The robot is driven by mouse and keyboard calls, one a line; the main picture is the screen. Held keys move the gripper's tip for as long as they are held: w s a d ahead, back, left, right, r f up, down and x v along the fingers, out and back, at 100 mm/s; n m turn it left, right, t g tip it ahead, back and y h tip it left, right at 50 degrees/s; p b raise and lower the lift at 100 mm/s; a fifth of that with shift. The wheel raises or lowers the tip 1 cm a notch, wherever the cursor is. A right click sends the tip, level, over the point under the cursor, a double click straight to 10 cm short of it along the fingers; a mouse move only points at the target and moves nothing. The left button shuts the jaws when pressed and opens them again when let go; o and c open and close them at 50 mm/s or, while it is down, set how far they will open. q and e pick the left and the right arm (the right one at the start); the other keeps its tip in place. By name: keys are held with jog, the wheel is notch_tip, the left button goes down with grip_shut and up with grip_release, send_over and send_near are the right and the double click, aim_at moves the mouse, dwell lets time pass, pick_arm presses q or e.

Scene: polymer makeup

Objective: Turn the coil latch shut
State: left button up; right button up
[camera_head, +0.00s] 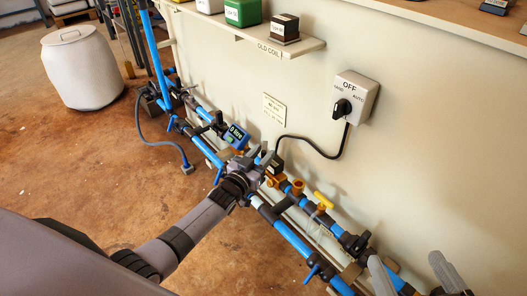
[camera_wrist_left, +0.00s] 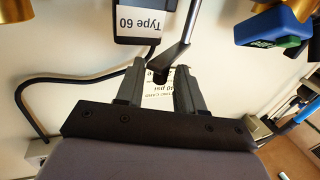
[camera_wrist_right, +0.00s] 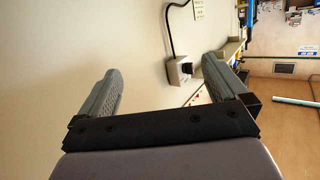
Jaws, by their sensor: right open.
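The coil (camera_wrist_left: 138,25), a black block labelled "Type 60", shows at the top of the left wrist view. A grey metal lever with a dark end, apparently the latch (camera_wrist_left: 180,45), hangs beside it. My left gripper (camera_wrist_left: 158,72) is partly closed, with the lever's dark end between its fingertips. I cannot tell whether the fingers touch it. In the head view my left gripper (camera_head: 262,160) is at the pipes and hides most of the latch. My right gripper (camera_wrist_right: 160,75) is open and empty; its fingers show at the head view's lower right (camera_head: 412,268).
A switch box (camera_head: 356,97) reading "OFF" is on the wall, with a black cable (camera_head: 325,155) running towards the coil. A blue meter (camera_head: 236,135) and a yellow-handled valve (camera_head: 322,201) flank my left gripper. A shelf (camera_head: 270,40) holds blocks above.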

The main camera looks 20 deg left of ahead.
aim_at(262, 154)
pick_arm(q)
jog(key=s, duration=0.1)
jog(key=s+p, duration=0.1)
jog(key=s, duration=0.1)
jog(key=s+a+p, duration=0.1)
jog(key=shift+s+r, duration=0.2)
jog(key=shift+s, duration=0.15)
jog(key=shift+s+f+p, duration=0.15)
jog(key=shift+s+p, duration=0.25)
jog(key=shift+s, duration=0.2)
pick_arm(e)
jog(key=shift+w+a+f+m+g+y, duration=0.15)
jog(key=shift+w+a+m+g, duration=0.15)
jog(key=shift+a, duration=0.2)
jog(key=shift+w+a+f+m+g+y, duration=0.15)
jog(key=shift+a+m+g, duration=0.15)
jog(key=shift+a+g, duration=0.15)
jog(key=shift+r, duration=0.1)
